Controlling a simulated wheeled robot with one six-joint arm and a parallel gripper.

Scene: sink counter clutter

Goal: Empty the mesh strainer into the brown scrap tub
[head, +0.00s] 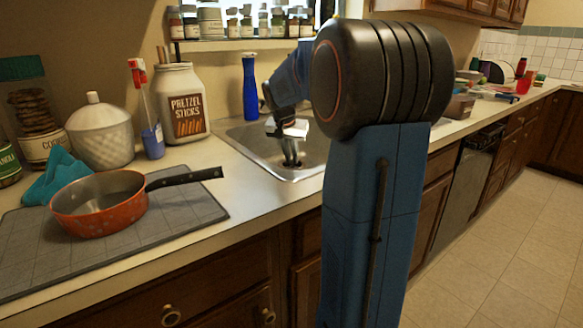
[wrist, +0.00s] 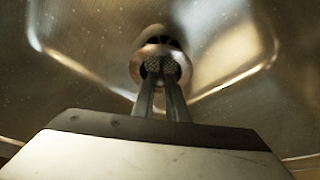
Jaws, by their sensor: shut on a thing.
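My gripper (wrist: 160,95) points down into the metal sink (wrist: 225,65) and is shut on the mesh strainer (wrist: 160,66). The strainer is a small round metal cup with a perforated mesh middle, seen between and beyond the fingertips. In the head view my gripper (head: 291,160) is low in the sink basin (head: 235,135), near the drain. I cannot tell whether the strainer sits in the drain or is just above it, and its contents are not clear. A brown box-like container (head: 459,107) stands on the counter right of my arm, partly hidden; I cannot tell whether it is the scrap tub.
An orange pan (head: 100,212) lies on a grey mat (head: 190,210) at left, its black handle toward the sink. A blue bottle (head: 250,90) stands behind the sink. A pretzel jar (head: 183,110) and a white lidded jar (head: 100,140) stand along the wall.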

